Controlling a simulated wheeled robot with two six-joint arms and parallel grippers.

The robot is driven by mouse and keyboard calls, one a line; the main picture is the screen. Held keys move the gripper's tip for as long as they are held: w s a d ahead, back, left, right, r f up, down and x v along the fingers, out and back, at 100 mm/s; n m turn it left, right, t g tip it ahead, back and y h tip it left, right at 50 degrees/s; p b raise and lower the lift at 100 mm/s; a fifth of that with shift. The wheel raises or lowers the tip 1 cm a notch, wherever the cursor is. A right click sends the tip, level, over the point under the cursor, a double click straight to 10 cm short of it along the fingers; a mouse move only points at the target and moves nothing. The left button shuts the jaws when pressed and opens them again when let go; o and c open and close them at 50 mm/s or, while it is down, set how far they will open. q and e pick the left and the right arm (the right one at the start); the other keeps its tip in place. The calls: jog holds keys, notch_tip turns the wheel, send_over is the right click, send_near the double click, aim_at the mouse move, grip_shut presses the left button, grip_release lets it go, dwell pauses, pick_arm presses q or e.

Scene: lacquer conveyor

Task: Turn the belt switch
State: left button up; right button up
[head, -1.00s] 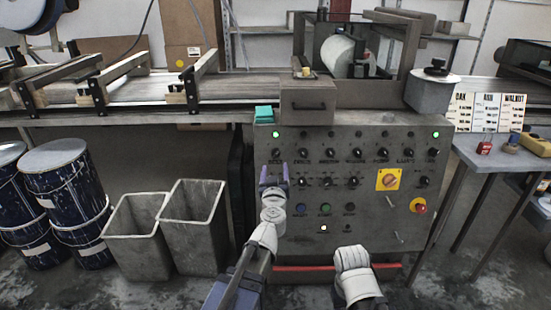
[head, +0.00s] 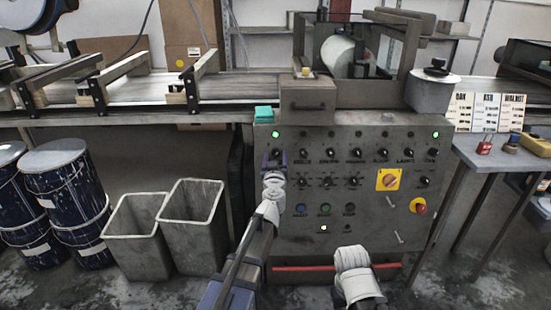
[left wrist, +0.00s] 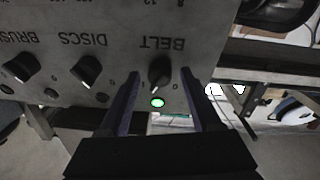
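The belt switch (left wrist: 160,72) is a black rotary knob under the label BELT, which appears upside down in the left wrist view. A lit green lamp (left wrist: 157,102) sits beside it. My left gripper (left wrist: 160,75) is open, with one purple finger on each side of the knob; I cannot tell whether they touch it. In the head view the left gripper (head: 274,159) is at the upper left of the grey control panel (head: 310,245) and hides most of the knob. My right arm shows low in front of the panel; its fingers are not clearly visible.
Other knobs, DISCS (left wrist: 88,71) and BRUSH (left wrist: 21,67), sit close beside the belt switch. A yellow-and-red switch (head: 388,180) and a red stop button (head: 418,206) are on the panel's right. Grey bins (head: 137,232) stand left of the panel.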

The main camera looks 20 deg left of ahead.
pick_arm(q)
grip_shut()
jog(key=shift+n, duration=0.4)
jog(key=n, duration=0.3)
jog(key=shift+d+y, duration=0.15)
jog(key=shift+y, duration=0.25)
jog(key=n, duration=0.3)
jog(key=shift+w+g+y, duration=0.1)
jog(key=shift+g+y, duration=0.2)
jog(key=shift+y, duration=0.1)
jog(key=n+g+y+p, duration=0.1)
jog(key=n, duration=0.6)
jog(key=shift+d+r+p, duration=0.1)
jog(key=shift+p, duration=0.2)
